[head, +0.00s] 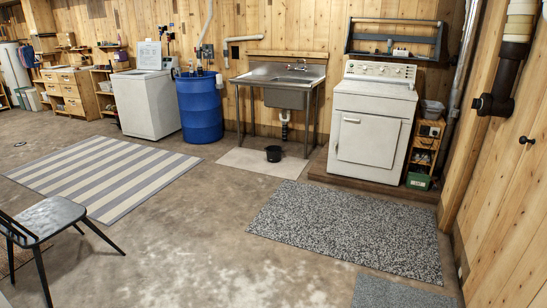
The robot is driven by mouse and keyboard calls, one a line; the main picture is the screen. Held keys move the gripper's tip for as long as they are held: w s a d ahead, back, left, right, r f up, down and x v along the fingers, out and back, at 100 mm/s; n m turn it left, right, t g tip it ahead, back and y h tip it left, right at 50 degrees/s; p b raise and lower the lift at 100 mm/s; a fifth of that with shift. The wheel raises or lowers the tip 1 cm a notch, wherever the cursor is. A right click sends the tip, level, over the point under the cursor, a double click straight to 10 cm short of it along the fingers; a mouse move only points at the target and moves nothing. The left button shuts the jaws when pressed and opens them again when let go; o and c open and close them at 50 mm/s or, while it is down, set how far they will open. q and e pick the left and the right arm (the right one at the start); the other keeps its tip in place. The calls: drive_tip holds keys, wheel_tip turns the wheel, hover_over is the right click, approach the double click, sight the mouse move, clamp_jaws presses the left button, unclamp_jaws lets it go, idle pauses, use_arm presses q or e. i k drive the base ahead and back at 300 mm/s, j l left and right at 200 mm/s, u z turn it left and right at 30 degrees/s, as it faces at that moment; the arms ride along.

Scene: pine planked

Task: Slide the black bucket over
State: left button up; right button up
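A small black bucket (273,154) stands upright on the floor, on a pale mat (238,161) in front of the metal sink (287,93). It is a little to the left of the sink's drain pipe and apart from it. Neither of my grippers shows in the head view.
A blue barrel (200,108) and white washer (146,103) stand left of the sink, a white dryer (368,125) right on a low platform. A striped rug (105,178), grey rug (345,228) and dark chair (47,220) lie nearer. The middle concrete floor is clear.

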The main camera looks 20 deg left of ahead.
sight(274, 153)
drive_tip(key=i+j+u, duration=0.3)
drive_tip(key=i, duration=0.8)
drive_tip(key=i+u, duration=0.3)
drive_tip(key=i, duration=3.55)
